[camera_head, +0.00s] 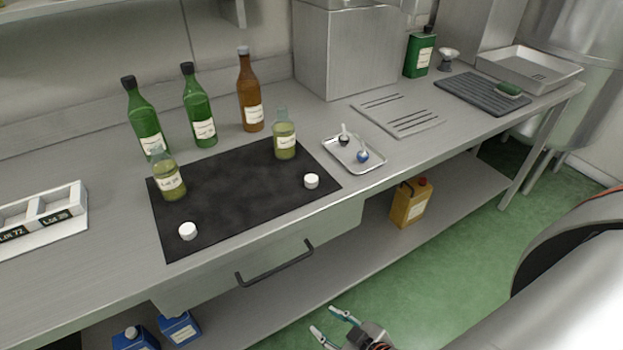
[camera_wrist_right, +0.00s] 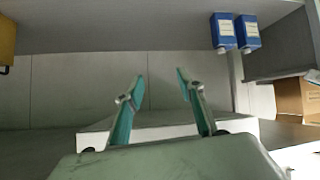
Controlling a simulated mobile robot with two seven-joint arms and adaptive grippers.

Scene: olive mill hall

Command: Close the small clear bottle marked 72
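Two small clear bottles of yellow-green liquid stand upright on a black mat (camera_head: 235,190), both without caps. The left small bottle (camera_head: 170,184) has a label that looks like Lot 35 or 38. The right small bottle (camera_head: 285,142) has a label too small to read surely, so I cannot confirm which is 72. One white cap (camera_head: 187,231) lies at the mat's front left, another white cap (camera_head: 311,181) at its right. My right gripper (camera_head: 328,322) is open and empty, low in front of the counter; its spread fingers also show in the right wrist view (camera_wrist_right: 160,80). My left gripper is out of view.
Green bottles (camera_head: 199,118) and a brown bottle (camera_head: 250,100) stand behind the mat. A small tray (camera_head: 333,150) holds two small tools. A white rack (camera_head: 42,222) marked Lot 72 and Lot 35 is at left. A drawer handle (camera_head: 275,264) juts from the counter front.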

